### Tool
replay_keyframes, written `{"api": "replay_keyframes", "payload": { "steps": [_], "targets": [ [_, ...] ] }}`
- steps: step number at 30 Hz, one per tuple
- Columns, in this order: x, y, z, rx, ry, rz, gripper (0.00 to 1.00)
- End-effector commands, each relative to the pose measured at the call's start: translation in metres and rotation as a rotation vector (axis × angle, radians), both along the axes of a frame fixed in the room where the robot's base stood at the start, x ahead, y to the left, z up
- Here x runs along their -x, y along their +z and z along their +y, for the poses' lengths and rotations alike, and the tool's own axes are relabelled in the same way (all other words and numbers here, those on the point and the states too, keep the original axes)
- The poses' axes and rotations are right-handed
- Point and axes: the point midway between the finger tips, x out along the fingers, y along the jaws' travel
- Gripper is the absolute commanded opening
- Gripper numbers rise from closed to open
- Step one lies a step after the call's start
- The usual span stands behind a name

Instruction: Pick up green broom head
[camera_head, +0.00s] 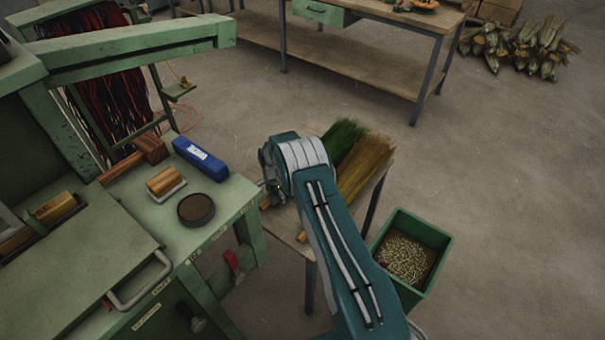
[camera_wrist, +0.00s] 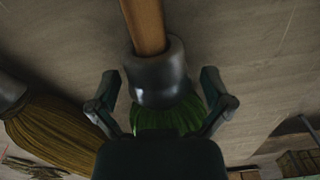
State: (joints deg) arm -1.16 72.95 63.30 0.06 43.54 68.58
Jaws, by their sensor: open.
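The green broom head (camera_head: 342,139) lies on a small side table, its bristles pointing to the back; my arm hides its near part in the head view. In the wrist view, its green bristles (camera_wrist: 168,118) spread below a dark collar (camera_wrist: 157,75) with a wooden handle (camera_wrist: 144,25) coming out of it. My gripper (camera_wrist: 163,97) is open, with one finger on each side of the collar and bristles, and visible gaps at the collar. In the head view my gripper is mostly hidden by my own wrist.
A yellow broom head (camera_head: 368,165) lies close beside the green one, and also shows in the wrist view (camera_wrist: 52,130). A green bin (camera_head: 436,235) stands right of the side table. The green machine bench (camera_head: 222,205) is at left, holding a blue box (camera_head: 200,158) and a dark round dish (camera_head: 196,209).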

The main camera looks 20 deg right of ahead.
Motion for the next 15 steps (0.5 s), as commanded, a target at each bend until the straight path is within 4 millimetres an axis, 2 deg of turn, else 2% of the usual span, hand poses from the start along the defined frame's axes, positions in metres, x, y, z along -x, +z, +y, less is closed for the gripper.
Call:
{"api": "replay_keyframes", "payload": {
  "steps": [6, 7, 8, 9, 11, 12, 15],
  "targets": [
    [-0.0002, -0.0009, 0.0, 0.0, 0.0, -0.001, 1.0],
    [-0.0002, -0.001, 0.0, 0.0, 0.0, -0.001, 0.91],
    [-0.0001, -0.0009, -0.0001, 0.0, 0.0, -0.001, 0.78],
    [-0.0001, -0.0009, 0.0, 0.0, 0.0, 0.0, 0.6],
    [-0.0001, -0.0009, 0.0, 0.0, 0.0, 0.0, 0.33],
    [-0.0001, -0.0009, 0.0, 0.0, 0.0, 0.0, 0.15],
    [-0.0001, -0.001, -0.0001, 0.0, 0.0, 0.0, 0.13]
  ]
}}
